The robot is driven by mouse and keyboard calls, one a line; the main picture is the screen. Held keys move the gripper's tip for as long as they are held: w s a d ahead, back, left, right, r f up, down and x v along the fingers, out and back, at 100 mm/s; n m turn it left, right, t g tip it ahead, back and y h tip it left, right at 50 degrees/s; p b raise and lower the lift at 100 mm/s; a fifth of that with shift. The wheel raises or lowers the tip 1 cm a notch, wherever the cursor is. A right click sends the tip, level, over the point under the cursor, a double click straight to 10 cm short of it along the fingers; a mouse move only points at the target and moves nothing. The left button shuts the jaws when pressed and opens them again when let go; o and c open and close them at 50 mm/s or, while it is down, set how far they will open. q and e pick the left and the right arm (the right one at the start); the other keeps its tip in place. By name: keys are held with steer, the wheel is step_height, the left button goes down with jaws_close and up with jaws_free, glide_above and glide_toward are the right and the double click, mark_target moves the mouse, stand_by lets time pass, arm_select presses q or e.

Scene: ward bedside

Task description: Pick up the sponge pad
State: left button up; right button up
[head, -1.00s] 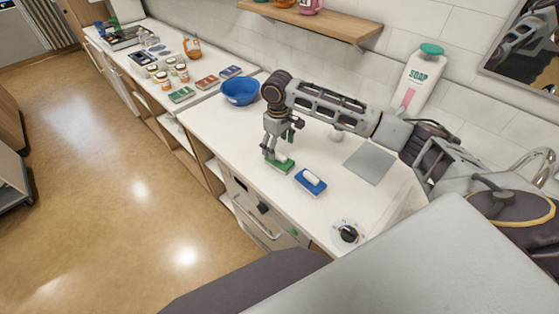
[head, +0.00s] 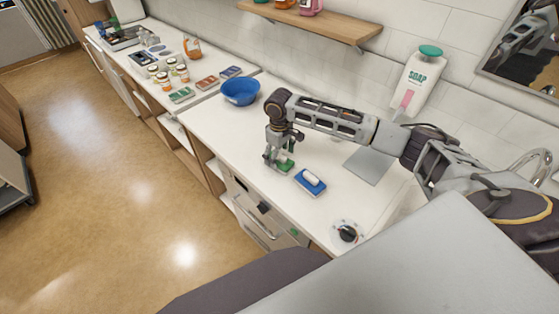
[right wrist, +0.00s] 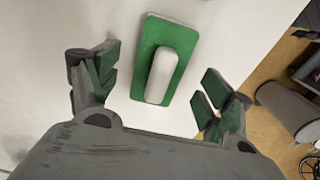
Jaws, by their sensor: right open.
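A green pad with a white rounded block on top (right wrist: 166,32) lies flat on the white counter in the right wrist view, between my open fingers and slightly beyond their tips. My right gripper (right wrist: 158,76) is open and empty, with green finger pads. In the head view the right gripper (head: 279,158) points down over the green pad (head: 288,170), hiding much of it. A blue pad with a white block on top (head: 311,183) lies on the counter just to the right. Which pad is the sponge pad I cannot tell for certain. My left gripper is out of view.
A blue bowl (head: 240,91) stands up and to the left on the counter. A grey flat plate (head: 368,164) lies to the right and a dial (head: 346,232) sits near the front edge. A soap bottle (head: 418,80) stands by the wall. Small jars and boxes are farther left.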

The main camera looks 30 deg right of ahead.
steer(key=shift+f, duration=1.2)
steer(key=shift+c, duration=0.2)
steer(key=c, duration=1)
steer(key=shift+c, duration=0.2)
steer(key=shift+r, duration=0.1)
steer(key=shift+r+b, duration=0.45)
steer(key=shift+r, duration=4.5)
